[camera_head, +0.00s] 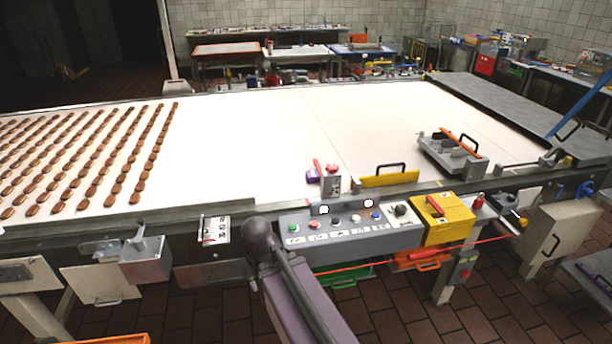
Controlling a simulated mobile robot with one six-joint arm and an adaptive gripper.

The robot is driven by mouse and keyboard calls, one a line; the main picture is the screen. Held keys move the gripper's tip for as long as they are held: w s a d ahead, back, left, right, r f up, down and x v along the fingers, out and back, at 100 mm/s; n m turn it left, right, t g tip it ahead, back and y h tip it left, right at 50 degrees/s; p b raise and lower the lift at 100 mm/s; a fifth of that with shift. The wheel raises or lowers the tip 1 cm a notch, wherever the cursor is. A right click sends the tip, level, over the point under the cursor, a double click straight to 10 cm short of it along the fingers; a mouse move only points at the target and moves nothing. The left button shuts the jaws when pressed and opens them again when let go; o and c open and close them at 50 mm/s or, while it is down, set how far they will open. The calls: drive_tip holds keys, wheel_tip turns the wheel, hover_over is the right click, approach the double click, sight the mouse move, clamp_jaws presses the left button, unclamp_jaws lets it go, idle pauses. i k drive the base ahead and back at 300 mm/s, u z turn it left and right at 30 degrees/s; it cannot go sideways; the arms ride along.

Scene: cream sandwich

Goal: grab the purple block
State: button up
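A small purple block (312,176) lies on the white conveyor belt (255,140), near the belt's front edge and left of centre. A small grey box with a red top (331,183) stands just to its right and a thin red piece shows above it, so part of the block may be hidden. A link of my arm rises from the bottom of the picture, in front of the conveyor and below the block. My gripper cannot be made out in this view.
Rows of brown oblong pieces (110,150) cover the belt's left end. A control panel (350,228) and a yellow box (440,220) line the front edge. A yellow plate (390,179) and a grey fixture (450,153) stand to the right. The belt behind the block is clear.

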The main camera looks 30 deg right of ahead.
sight(312, 176)
drive_tip(key=i, duration=0.85)
drive_tip(key=z, duration=0.05)
